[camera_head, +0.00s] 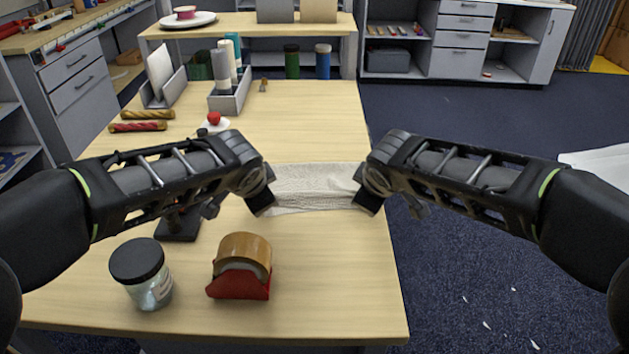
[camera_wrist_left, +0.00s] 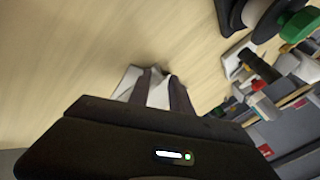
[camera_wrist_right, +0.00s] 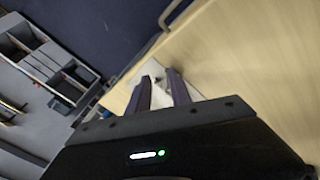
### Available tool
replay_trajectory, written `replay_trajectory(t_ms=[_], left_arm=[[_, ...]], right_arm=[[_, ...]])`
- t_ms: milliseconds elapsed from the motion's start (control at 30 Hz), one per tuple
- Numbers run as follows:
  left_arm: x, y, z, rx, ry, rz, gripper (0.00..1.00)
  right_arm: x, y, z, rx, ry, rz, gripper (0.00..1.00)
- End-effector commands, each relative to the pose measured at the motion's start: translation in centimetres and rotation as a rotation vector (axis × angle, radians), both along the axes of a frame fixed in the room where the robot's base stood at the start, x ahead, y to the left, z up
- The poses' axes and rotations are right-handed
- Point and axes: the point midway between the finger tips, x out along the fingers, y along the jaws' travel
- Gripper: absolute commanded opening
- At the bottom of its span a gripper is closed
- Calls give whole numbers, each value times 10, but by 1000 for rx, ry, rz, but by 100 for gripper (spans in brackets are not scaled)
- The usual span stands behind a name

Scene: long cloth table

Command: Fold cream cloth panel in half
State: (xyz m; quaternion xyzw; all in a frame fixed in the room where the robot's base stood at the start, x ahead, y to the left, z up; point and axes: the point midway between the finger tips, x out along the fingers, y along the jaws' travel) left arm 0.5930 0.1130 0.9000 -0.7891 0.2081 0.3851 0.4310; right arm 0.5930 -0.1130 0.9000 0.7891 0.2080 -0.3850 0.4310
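The cream cloth panel (camera_head: 315,186) lies on the table between my two grippers, wrinkled, with its side ends partly hidden by them. My left gripper (camera_head: 264,203) is low at the cloth's left end. In the left wrist view, cloth (camera_wrist_left: 158,92) shows between and beside its fingers (camera_wrist_left: 163,76), with a narrow gap between them. My right gripper (camera_head: 367,202) is low at the cloth's right end, near the table's right edge. In the right wrist view, its fingers (camera_wrist_right: 160,76) stand apart with pale cloth (camera_wrist_right: 160,94) between them. I cannot tell whether either gripper touches the cloth.
A jar with a black lid (camera_head: 142,274) and a wooden roll in a red holder (camera_head: 241,266) stand at the front left. Grey holders (camera_head: 230,100), a red-knobbed item (camera_head: 214,120) and thread bundles (camera_head: 138,127) are farther back. The table is clear behind the cloth and front right.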

Motion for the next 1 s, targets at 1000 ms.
replay_trajectory(t_ms=[1000], left_arm=[[-62, -3, 88, -1, 6, -5, 40]], right_arm=[[-62, 3, 88, 2, 6, 4, 40]])
